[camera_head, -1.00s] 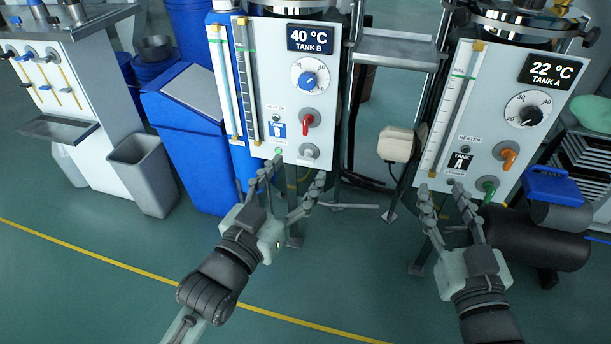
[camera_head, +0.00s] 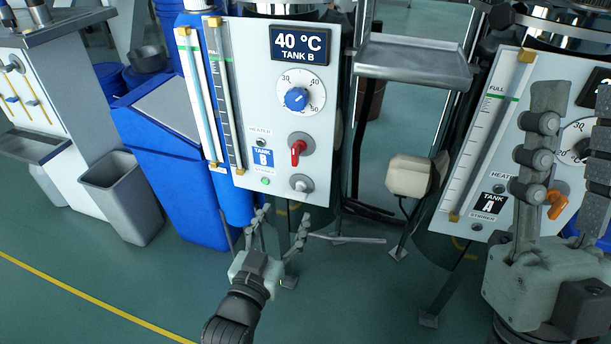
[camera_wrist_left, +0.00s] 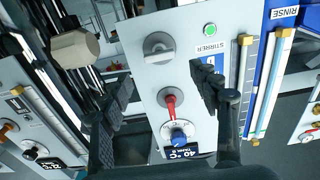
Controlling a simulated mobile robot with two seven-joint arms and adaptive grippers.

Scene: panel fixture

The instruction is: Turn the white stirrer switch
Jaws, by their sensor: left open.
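The white stirrer switch (camera_head: 301,184) is the lowest knob on the Tank B panel (camera_head: 262,95), below the red heater switch (camera_head: 299,149). In the left wrist view the stirrer switch (camera_wrist_left: 158,47) shows near the top, between and beyond the fingers. A green light glows beside it. My left gripper (camera_head: 281,216) is open and empty, just below the panel's lower edge, apart from the switch. Its fingers (camera_wrist_left: 160,88) frame the panel in the wrist view. My right gripper (camera_head: 575,105) is raised in front of the Tank A panel, fingers apart and empty.
A blue temperature dial (camera_head: 296,98) sits above the red switch. The Tank A panel (camera_head: 480,130) is at right, partly hidden by my right gripper. A beige box (camera_head: 410,175) stands between the panels. A grey bin (camera_head: 122,197) is at left.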

